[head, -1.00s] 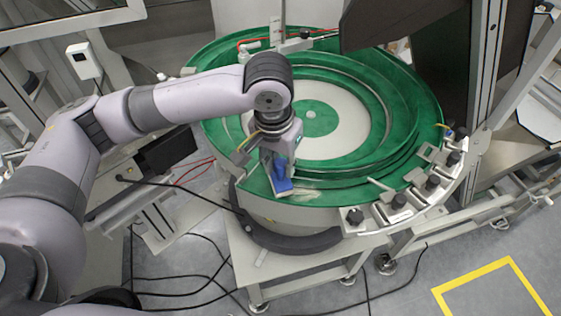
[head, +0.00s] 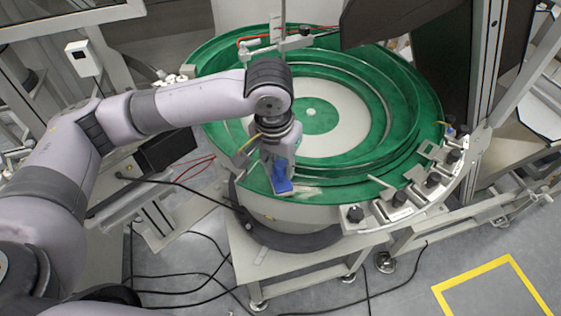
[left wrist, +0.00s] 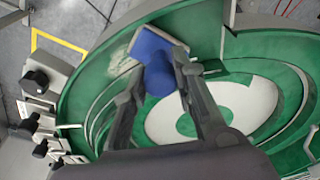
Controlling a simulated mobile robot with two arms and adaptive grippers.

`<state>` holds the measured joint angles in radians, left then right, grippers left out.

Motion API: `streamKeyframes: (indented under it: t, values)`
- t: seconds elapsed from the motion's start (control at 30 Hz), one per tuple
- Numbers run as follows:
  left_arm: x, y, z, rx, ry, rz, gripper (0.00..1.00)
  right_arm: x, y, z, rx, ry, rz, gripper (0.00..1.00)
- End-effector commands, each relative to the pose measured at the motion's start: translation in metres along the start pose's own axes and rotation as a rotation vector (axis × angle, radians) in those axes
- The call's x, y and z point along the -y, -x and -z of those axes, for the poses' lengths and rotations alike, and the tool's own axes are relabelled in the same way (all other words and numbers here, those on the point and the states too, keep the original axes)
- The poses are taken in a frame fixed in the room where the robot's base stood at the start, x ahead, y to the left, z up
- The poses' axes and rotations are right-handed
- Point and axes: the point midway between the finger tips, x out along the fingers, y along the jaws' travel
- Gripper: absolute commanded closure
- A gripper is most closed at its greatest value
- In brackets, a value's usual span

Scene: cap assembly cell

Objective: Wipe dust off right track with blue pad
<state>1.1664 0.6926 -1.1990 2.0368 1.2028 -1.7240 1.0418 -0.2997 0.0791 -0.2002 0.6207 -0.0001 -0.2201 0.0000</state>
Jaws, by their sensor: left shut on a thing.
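The blue pad (head: 282,186) is at the near part of the green bowl's outer track (head: 335,196), below my left gripper (head: 277,165). In the left wrist view the blue pad (left wrist: 157,62) is between the two fingers of my left gripper (left wrist: 158,82), which is shut on it. A pale dusty smear (head: 309,191) lies on the track just right of the pad; the smear also shows in the left wrist view (left wrist: 118,54). I cannot tell whether the pad's underside touches the track. My right gripper is not in view.
The round feeder bowl (head: 318,120) has a pale centre and stepped green tracks. Several black-knobbed fittings (head: 398,200) line its right front edge. A vertical post (head: 277,25) with a red cable stands at the back. A dark panel (head: 395,22) hangs at upper right.

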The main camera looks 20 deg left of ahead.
Motion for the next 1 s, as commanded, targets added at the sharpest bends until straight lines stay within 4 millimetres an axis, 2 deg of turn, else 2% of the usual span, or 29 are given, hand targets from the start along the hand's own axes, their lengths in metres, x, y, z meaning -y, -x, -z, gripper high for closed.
streamKeyframes:
  t: [0.37,0.7,1.0]
  values:
    - [-0.001,-0.005,-0.001,0.001,0.0,-0.001,0.97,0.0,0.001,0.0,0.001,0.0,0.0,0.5]
    - [-0.027,-0.002,0.009,0.002,-0.002,-0.002,0.97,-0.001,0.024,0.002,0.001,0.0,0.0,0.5]
    - [-0.037,-0.004,0.014,0.001,0.0,-0.001,0.97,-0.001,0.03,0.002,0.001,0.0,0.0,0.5]
